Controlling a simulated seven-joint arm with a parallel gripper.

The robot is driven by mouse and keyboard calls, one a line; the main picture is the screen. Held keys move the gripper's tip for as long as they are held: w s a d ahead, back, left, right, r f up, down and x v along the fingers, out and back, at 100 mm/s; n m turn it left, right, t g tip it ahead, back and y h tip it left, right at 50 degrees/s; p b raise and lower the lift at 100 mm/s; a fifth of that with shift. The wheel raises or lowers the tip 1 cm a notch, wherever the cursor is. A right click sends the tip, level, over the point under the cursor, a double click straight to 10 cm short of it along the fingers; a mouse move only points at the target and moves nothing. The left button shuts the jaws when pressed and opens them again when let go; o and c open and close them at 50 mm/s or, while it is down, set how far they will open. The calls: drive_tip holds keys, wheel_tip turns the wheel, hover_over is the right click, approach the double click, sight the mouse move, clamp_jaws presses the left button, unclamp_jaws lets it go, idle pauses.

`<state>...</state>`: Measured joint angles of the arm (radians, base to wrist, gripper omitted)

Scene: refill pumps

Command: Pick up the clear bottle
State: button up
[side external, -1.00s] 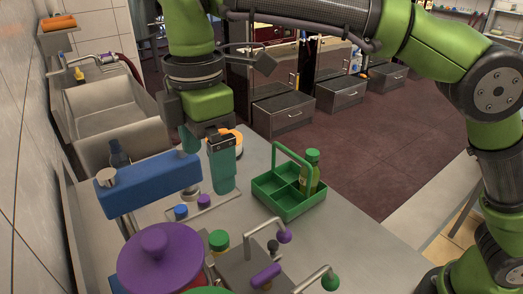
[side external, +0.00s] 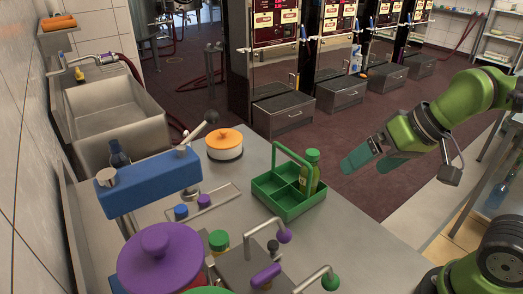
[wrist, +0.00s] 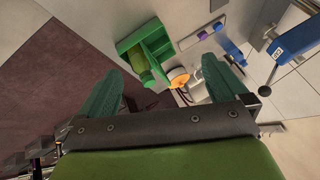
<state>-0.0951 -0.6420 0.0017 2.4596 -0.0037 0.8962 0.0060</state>
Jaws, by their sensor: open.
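A see-through dark-bluish bottle (side external: 118,155) stands behind the blue dispenser at the left of the counter, its lower part hidden. Another bluish see-through bottle (side external: 496,196) shows at the right edge, on a shelf below a tabletop. A green-capped bottle with greenish contents (side external: 309,172) stands in the green caddy (side external: 290,207); the caddy also shows in the wrist view (wrist: 157,40). My gripper (side external: 362,166) is open and empty, in the air right of the caddy. Its teal fingers are spread apart in the wrist view (wrist: 160,72).
The blue dispenser (side external: 150,181), a purple-lidded pot (side external: 160,262) and curved taps with a purple knob (side external: 284,237) and a green knob (side external: 331,281) crowd the front counter. An orange-lidded pot (side external: 225,143) stands behind. A sink (side external: 110,115) lies at the left.

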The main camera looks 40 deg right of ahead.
drive_tip(key=shift+s+d+r+m+t+h, duration=0.1)
drive_tip(key=shift+s+d+r+m+t, duration=0.1)
drive_tip(key=shift+d, duration=0.2)
drive_tip(key=shift+s+d+r+m+t+h, duration=0.1)
drive_tip(key=shift+s+d+m, duration=0.1)
drive_tip(key=shift+d, duration=0.2)
drive_tip(key=shift+s+d+r+m+t+h, duration=0.1)
drive_tip(key=shift+s+d+r+m, duration=0.1)
drive_tip(key=shift+d, duration=0.2)
drive_tip(key=shift+c, duration=0.9)
drive_tip(key=shift+w, duration=0.1)
